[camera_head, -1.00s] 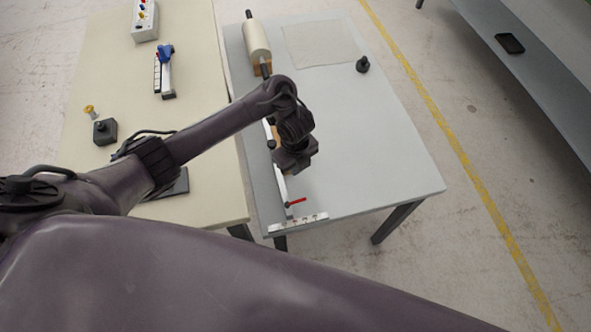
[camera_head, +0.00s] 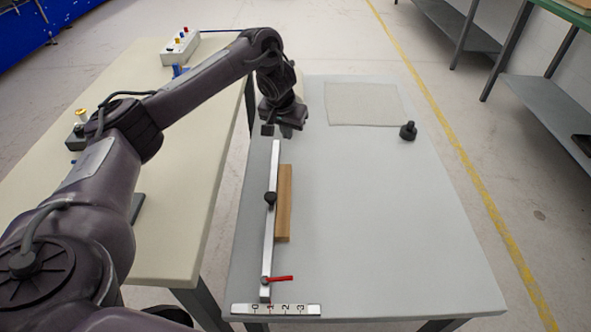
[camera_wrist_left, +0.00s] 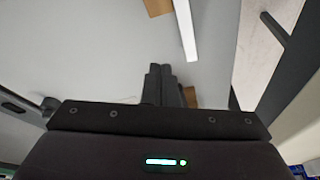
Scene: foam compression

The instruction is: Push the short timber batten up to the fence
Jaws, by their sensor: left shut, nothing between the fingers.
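The short timber batten (camera_head: 284,203) lies flat along the right side of the white fence (camera_head: 268,225). Their long edges run close together; I cannot tell whether they touch all along. My left gripper (camera_head: 284,129) is shut and empty, beyond the far ends of fence and batten, apart from both. In the left wrist view the shut fingers (camera_wrist_left: 160,84) point at the grey table, with the fence (camera_wrist_left: 186,30) and a batten end (camera_wrist_left: 158,6) at the top. My right gripper is not in view.
A black knob (camera_head: 270,198) and red lever (camera_head: 280,278) sit on the fence, with a scale strip (camera_head: 276,309) at its near end. A pale sheet (camera_head: 362,104) and black knobbed piece (camera_head: 408,131) lie far right. The table's right side is clear.

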